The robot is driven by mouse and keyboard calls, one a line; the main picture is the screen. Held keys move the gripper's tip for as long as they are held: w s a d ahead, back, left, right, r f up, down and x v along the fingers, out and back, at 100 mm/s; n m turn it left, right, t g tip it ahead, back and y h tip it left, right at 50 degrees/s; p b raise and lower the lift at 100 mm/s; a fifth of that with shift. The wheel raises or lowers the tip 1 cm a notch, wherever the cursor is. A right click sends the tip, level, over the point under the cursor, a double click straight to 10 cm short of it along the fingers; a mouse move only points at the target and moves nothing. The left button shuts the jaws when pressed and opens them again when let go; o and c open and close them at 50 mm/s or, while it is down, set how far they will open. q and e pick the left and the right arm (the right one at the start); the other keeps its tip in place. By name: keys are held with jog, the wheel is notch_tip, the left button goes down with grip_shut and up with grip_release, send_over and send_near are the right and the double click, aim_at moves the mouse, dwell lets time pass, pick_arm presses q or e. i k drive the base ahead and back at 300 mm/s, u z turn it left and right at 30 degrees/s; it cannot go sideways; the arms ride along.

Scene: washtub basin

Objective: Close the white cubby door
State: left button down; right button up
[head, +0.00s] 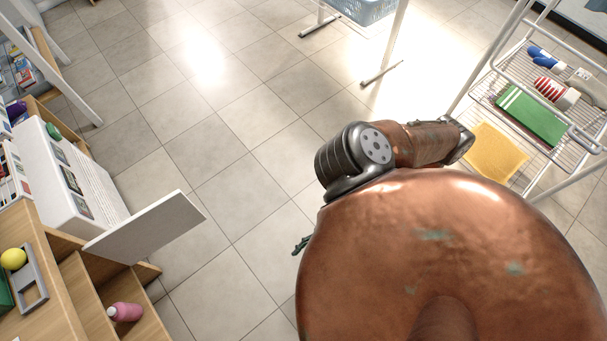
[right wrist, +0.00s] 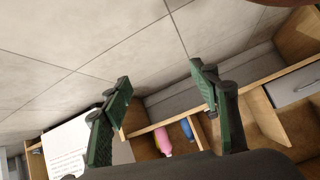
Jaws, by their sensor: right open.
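The white cubby door (head: 145,228) stands open in the head view, swung out over the floor from the wooden cubby (head: 72,285) at the left. The cubby's open compartment holds a pink bottle (head: 125,312), which also shows in the right wrist view (right wrist: 163,140). My right gripper (right wrist: 160,76) is open and empty, its green fingers spread above the floor and cubby. In the head view only a dark tip of it (head: 300,245) shows past my copper arm, apart from the door and to its right. I cannot surely pick out the door in the wrist view. My left gripper is out of view.
A white box with pictures (head: 68,178) stands behind the door. A yellow ball (head: 13,258) and a grey tray (head: 32,280) sit on the cubby top. A wire rack (head: 497,95) stands at the right. Tiled floor (head: 225,200) is clear between door and arm.

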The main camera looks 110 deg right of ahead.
aim_at(148, 230)
jog(key=z, duration=2.9)
jog(key=i, duration=3.05)
jog(key=u, duration=4.15)
